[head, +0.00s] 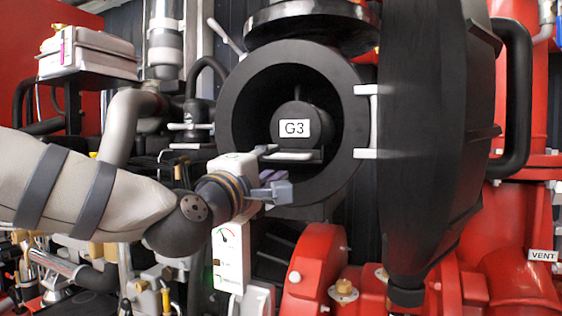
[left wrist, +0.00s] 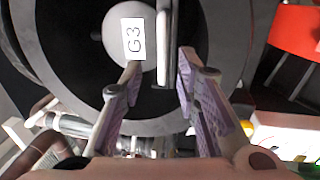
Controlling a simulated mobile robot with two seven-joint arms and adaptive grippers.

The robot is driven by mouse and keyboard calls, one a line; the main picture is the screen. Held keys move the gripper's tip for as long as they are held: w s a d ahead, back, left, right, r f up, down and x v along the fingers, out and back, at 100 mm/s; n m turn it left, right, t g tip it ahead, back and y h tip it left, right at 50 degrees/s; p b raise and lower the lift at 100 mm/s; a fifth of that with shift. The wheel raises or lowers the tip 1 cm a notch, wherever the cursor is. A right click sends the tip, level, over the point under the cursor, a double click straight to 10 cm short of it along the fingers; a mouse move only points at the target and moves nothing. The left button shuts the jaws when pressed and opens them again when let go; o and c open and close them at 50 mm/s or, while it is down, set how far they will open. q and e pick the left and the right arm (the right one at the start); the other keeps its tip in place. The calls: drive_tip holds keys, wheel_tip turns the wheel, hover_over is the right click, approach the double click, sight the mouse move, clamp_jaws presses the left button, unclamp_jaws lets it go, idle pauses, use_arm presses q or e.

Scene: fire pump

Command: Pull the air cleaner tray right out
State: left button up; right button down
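The air cleaner (head: 239,95) is a round black housing with an open mouth and a G3 label (head: 294,128) on the rounded core inside. The air cleaner tray (head: 291,156) shows as a flat grey front edge or handle across the mouth, below the label. In the left wrist view this bar (left wrist: 165,40) stands upright between the fingertips. My left gripper (head: 274,172) is at the lower left of the mouth. Its purple-padded fingers (left wrist: 160,64) are open on either side of the bar, with gaps visible. My right gripper is in neither view.
A large black casing (head: 430,120) stands close on the right. Red pump parts (head: 318,275) lie below. Pipes (head: 122,120) crowd the left, near my left arm.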

sight(283, 157)
use_arm(q)
drive_tip(key=x, duration=0.6)
drive_tip(key=shift+a+f, duration=0.1)
clamp_jaws()
